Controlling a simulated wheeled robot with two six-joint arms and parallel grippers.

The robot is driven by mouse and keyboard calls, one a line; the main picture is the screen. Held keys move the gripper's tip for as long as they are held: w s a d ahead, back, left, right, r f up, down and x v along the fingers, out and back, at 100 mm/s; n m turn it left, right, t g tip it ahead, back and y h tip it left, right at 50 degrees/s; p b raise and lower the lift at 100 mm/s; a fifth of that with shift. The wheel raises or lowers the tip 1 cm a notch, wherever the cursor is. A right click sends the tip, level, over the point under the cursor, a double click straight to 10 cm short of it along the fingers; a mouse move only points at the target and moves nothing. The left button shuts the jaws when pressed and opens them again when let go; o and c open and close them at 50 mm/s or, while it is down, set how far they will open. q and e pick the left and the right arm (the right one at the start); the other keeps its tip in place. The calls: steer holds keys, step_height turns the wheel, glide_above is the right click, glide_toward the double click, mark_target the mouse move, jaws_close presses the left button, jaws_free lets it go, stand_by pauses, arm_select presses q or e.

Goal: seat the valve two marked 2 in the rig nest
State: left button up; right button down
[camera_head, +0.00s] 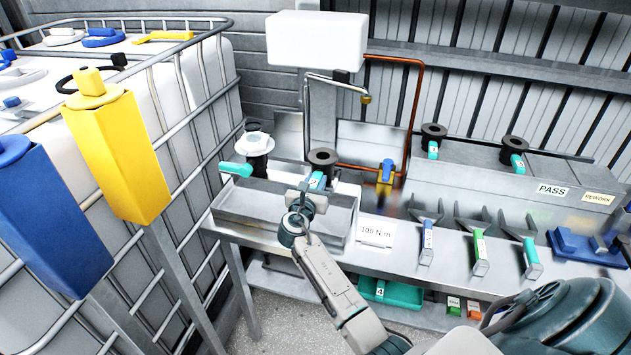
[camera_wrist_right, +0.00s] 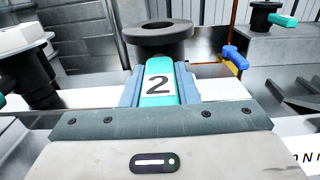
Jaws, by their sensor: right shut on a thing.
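Valve two has a dark round flange (camera_head: 322,157) and a teal handle (camera_head: 317,180). The wrist view shows the black number 2 on a white label on this handle (camera_wrist_right: 159,86), below the dark flange (camera_wrist_right: 158,36). My right gripper (camera_head: 308,195) is shut on the handle, its blue-grey fingers on either side of the label. The valve is upright over the steel tray (camera_head: 240,203) at the bench's left end. The fingers and handle hide the valve's lower part, so I cannot tell whether it touches anything below. I cannot make out the rig nest clearly. My left gripper is not in view.
A white-topped fitting (camera_head: 255,140) with a teal handle stands left of valve two. A bent metal spout (camera_head: 337,84) hangs behind. A blue-handled brass valve (camera_head: 386,176) and a torque card (camera_head: 375,234) are to the right. Two dark-flanged valves stand near the PASS sign (camera_head: 551,189).

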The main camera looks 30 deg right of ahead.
stand_by(0.4)
steer(key=shift+c, duration=2.4)
jaws_free()
steer(key=shift+f, duration=0.15)
steer(key=shift+a, duration=0.1)
steer(key=shift+p+v, duration=0.95)
steer(key=shift+v, duration=1.3)
steer(key=shift+p+v, duration=0.5)
steer(key=shift+v, duration=1.7)
steer(key=shift+s, duration=0.1)
